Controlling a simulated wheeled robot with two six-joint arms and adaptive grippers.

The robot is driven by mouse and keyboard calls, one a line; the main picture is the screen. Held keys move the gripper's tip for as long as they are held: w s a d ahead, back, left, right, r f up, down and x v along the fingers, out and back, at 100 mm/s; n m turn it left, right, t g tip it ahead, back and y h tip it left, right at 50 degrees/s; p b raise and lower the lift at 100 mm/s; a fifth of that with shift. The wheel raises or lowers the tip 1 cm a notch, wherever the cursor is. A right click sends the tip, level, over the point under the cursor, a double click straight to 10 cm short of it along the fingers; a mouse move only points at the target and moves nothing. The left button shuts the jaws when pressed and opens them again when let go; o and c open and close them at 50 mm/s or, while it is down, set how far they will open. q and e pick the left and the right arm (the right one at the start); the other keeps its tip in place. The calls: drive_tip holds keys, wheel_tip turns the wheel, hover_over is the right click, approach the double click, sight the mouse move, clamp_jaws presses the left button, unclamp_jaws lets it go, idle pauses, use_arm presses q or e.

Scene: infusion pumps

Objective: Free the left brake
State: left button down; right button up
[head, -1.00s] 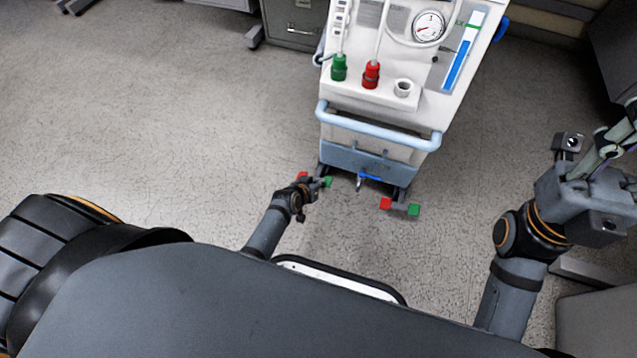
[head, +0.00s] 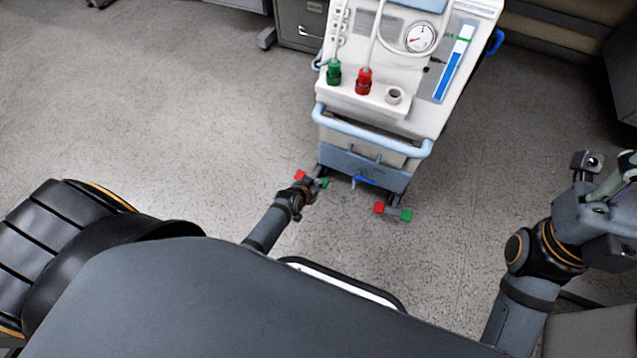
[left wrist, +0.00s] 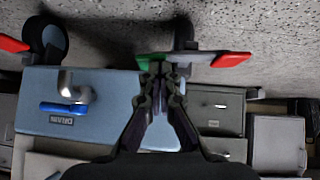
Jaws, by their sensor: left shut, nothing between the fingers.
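The left brake is a pedal with a red end (head: 299,175) and a green end (head: 324,183) at the lower left front of the white pump machine (head: 370,105). In the left wrist view, which is upside down, its red end (left wrist: 231,59) and green end (left wrist: 150,61) sit on either side of a caster. My left gripper (head: 314,186) is shut and empty. Its fingertips (left wrist: 163,72) overlap the green end in the left wrist view; I cannot tell whether they touch. My right gripper (head: 608,205) is partly cut off at the right edge, its fingers unclear.
The right brake has a red end (head: 379,208) and a green end (head: 406,215). A blue drain handle (head: 363,181) sits between the brakes, under the machine's light blue push bar (head: 372,133). A grey cabinet (head: 300,25) stands behind. The floor (head: 150,110) to the left is clear.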

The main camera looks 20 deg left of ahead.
use_arm(q)
drive_tip(key=shift+d+f, duration=0.5)
drive_tip(key=shift+d+f+p, duration=0.1)
drive_tip(key=shift+f+p, duration=0.1)
drive_tip(key=shift+p, duration=0.1)
idle(0.4)
